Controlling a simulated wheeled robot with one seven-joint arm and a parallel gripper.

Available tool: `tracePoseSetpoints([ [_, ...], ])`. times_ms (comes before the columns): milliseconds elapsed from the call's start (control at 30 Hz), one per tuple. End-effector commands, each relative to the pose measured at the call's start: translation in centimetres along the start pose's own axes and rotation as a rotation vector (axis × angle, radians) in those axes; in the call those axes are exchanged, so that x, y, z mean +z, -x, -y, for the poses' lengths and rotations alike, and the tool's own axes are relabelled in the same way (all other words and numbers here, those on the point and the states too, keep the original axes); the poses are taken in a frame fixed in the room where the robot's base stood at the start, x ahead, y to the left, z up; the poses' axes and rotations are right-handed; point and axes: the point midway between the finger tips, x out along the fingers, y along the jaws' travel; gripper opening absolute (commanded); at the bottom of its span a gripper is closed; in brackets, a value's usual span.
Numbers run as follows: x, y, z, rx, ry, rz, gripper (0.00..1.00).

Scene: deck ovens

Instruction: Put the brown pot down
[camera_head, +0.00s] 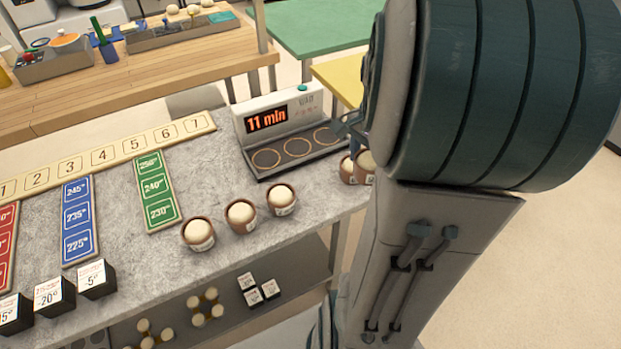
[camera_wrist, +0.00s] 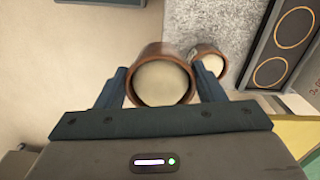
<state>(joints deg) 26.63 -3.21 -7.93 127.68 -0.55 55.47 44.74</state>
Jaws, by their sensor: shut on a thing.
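The brown pot (camera_wrist: 163,80), with a pale domed top, sits between the two fingers of my gripper (camera_wrist: 165,88) in the wrist view. My gripper is shut on its sides. In the head view my arm hides most of the gripper. Two brown pots show there beside my arm, at the right end of the grey counter; the nearer one (camera_head: 366,166) is partly covered, and I cannot tell from that view which is held. Another brown pot (camera_wrist: 208,65) stands on the counter close to the held one in the wrist view.
Three similar pots (camera_head: 241,215) stand in a row along the counter's front edge. A timer unit reading "11 min" (camera_head: 268,120) with three ringed places stands behind. Coloured temperature strips (camera_head: 157,192) and black label blocks (camera_head: 97,279) lie left. Bare grey counter (camera_head: 215,165) lies between strips and timer.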

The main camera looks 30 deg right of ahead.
Motion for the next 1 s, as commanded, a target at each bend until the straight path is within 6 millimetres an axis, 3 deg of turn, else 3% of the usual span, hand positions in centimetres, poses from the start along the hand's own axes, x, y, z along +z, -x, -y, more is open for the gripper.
tracePoseSetpoints([
  [500,4.8,-6.0,8.9,0.003,0.001,0.002,0.35],
  [667,5.4,-6.8,9.9,0.001,-0.002,0.001,0.35],
  [1000,5.4,-10.7,9.9,0.001,-0.001,0.001,0.35],
])
